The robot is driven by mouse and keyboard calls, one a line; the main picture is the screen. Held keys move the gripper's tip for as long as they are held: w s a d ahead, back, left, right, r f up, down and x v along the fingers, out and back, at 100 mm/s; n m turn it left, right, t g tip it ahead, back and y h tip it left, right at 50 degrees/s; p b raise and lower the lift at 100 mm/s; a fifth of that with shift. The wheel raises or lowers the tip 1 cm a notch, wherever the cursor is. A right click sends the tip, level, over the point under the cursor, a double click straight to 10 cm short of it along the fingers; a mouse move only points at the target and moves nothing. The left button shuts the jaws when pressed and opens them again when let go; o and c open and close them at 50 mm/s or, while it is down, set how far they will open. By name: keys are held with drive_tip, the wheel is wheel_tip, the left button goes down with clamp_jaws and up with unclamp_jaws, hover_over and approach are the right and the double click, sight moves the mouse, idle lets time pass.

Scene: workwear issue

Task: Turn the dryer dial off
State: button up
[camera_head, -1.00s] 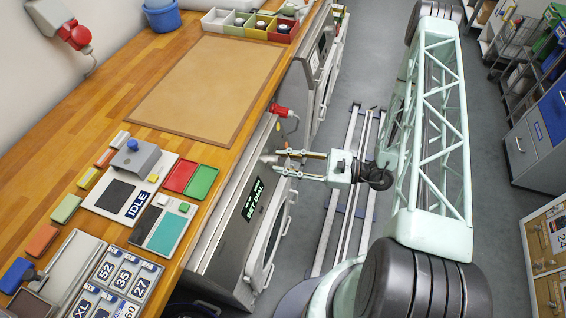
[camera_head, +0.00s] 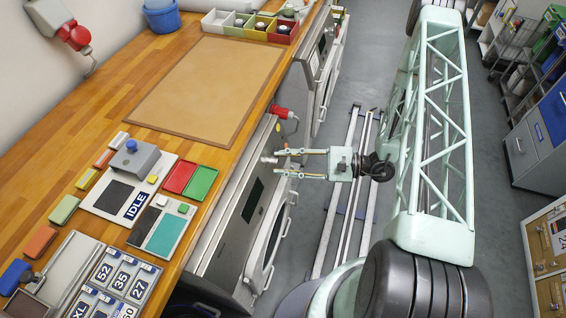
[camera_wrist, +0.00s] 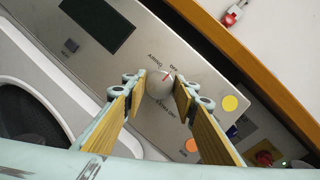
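The dryer dial (camera_wrist: 159,83) is a round pale knob on the dryer's grey panel, with a red pointer mark. The mark points up-right, toward the printed OFF; AIRING and EXTRA DRY are printed around it too. In the head view the dial (camera_head: 268,159) juts from the panel just left of my fingertips. My gripper (camera_head: 279,162) is open, its two fingers apart. In the wrist view my gripper (camera_wrist: 160,88) has one finger on each side of the dial, with gaps visible; contact is not seen. The dryer display (camera_head: 252,200) is dark.
The wooden counter (camera_head: 110,100) runs above the panel. Yellow (camera_wrist: 229,103) and orange (camera_wrist: 192,145) round spots lie on the panel right of the dial. The floor right of the dryer is open around my rail.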

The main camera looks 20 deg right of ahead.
drive_tip(key=o, duration=0.4)
drive_tip(key=shift+s+d, duration=0.1)
drive_tip(key=shift+d, duration=0.1)
drive_tip(key=shift+v, duration=5.75)
